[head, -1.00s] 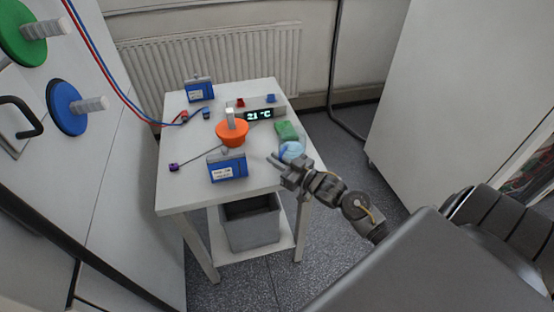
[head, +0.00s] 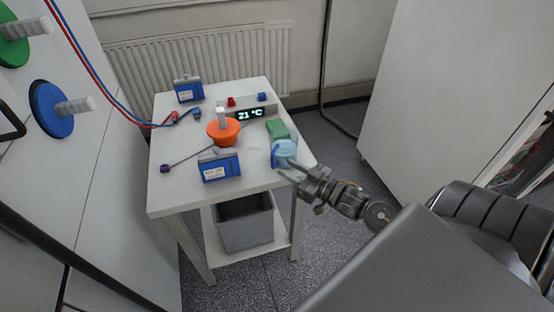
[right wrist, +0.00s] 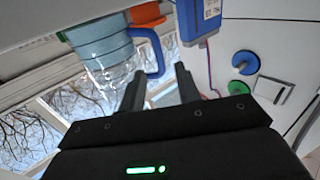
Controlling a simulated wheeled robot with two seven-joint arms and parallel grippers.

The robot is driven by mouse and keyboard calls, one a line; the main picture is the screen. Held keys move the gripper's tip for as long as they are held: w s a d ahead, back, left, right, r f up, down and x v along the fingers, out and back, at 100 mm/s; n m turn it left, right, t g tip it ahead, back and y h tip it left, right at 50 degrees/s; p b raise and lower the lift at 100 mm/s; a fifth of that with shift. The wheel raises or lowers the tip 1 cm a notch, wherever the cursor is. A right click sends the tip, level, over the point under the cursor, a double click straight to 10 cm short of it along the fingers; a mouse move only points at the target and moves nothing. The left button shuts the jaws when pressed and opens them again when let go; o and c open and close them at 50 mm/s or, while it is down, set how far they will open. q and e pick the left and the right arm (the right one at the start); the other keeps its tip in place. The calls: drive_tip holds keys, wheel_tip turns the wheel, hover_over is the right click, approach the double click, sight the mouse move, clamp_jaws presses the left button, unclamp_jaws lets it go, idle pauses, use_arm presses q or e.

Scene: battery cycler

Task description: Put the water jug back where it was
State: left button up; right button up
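The water jug (head: 284,152) is translucent light blue and stands on the right side of the white table, beside a green thing. In the right wrist view the jug (right wrist: 103,50) is at the upper left, with its blue handle (right wrist: 157,52) towards my fingers. My right gripper (head: 292,171) is at the jug's near right side. In the right wrist view my right gripper (right wrist: 159,75) has its fingers apart, with the lower end of the handle appearing near the gap. I cannot tell if they touch. My left gripper is not in view.
A grey bin (head: 245,230) sits on the lower shelf. A white cabinet stands at the right.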

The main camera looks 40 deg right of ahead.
drive_tip(key=v, duration=0.3)
drive_tip(key=shift+s+d, duration=0.15)
drive_tip(key=shift+s, duration=0.2)
wheel_tip(320, 180, down, 22)
drive_tip(key=s+d+m+g+h, duration=0.2)
drive_tip(key=m+g+h, duration=0.1)
drive_tip(key=g+h, duration=0.1)
drive_tip(key=s+a+f+g, duration=0.2)
drive_tip(key=s+f, duration=0.2)
drive_tip(key=f, duration=0.4)
drive_tip(key=s+a+f+g, duration=0.15)
drive_tip(key=s+f, duration=0.25)
drive_tip(key=f, duration=0.4)
drive_tip(key=s+a+f+g, duration=0.3)
drive_tip(key=s+f, duration=0.2)
drive_tip(key=s, duration=0.3)
drive_tip(key=s+a+f+n+g, duration=0.1)
drive_tip(key=s+a+f+g, duration=0.2)
drive_tip(key=s+f, duration=0.3)
drive_tip(key=s+a+f+n+g+h, duration=0.1)
drive_tip(key=s+a+f+g, duration=0.2)
drive_tip(key=s, duration=0.9)
wheel_tip(320, 180, down, 3)
drive_tip(key=shift+r, duration=0.1)
